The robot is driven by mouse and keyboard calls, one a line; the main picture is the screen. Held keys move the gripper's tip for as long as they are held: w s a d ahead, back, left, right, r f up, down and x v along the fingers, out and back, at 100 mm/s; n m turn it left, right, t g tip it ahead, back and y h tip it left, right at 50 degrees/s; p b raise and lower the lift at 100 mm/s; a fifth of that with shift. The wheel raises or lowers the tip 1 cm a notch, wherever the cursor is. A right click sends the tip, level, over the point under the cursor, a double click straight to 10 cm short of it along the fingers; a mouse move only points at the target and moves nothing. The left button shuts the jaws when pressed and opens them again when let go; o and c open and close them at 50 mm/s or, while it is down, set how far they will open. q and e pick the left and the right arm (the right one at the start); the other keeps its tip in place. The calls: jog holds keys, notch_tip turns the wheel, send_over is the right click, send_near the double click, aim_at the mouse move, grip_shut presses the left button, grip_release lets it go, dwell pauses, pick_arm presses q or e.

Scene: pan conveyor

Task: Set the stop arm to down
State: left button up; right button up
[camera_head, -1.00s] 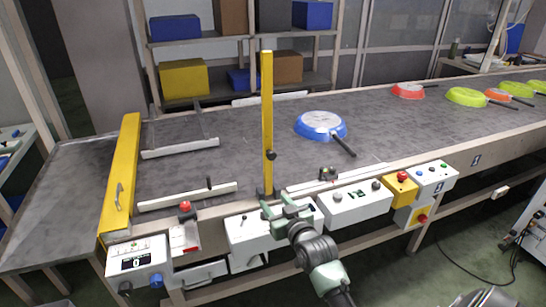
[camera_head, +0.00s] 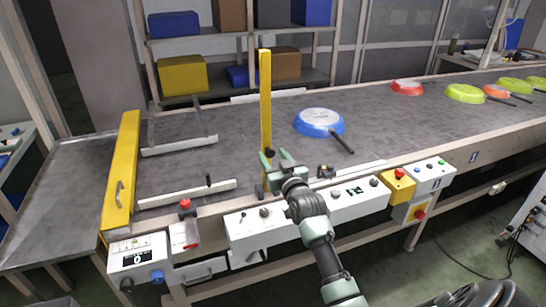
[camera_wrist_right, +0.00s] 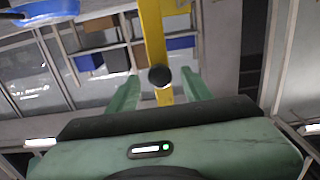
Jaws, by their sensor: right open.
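The stop arm is a yellow bar (camera_head: 265,95) that stands upright at the near edge of the conveyor in the head view. A dark round knob (camera_head: 270,152) sits low on it. My right gripper (camera_head: 272,158) is at the knob's height, close in front of the bar. In the right wrist view the yellow bar (camera_wrist_right: 154,40) and the black knob (camera_wrist_right: 159,76) show between the two open green fingers (camera_wrist_right: 158,92). Whether the fingers touch the knob cannot be told. The bar's foot is partly hidden by my gripper. My left gripper is not in view.
A blue pan (camera_head: 319,122) lies on the conveyor belt (camera_head: 240,136) right of the bar, its handle toward the near side. Red and green pans are farther right. A yellow gate (camera_head: 123,172) stands at the left. Control boxes (camera_head: 262,232) line the near edge.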

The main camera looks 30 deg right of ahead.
grip_shut()
dwell(1.4)
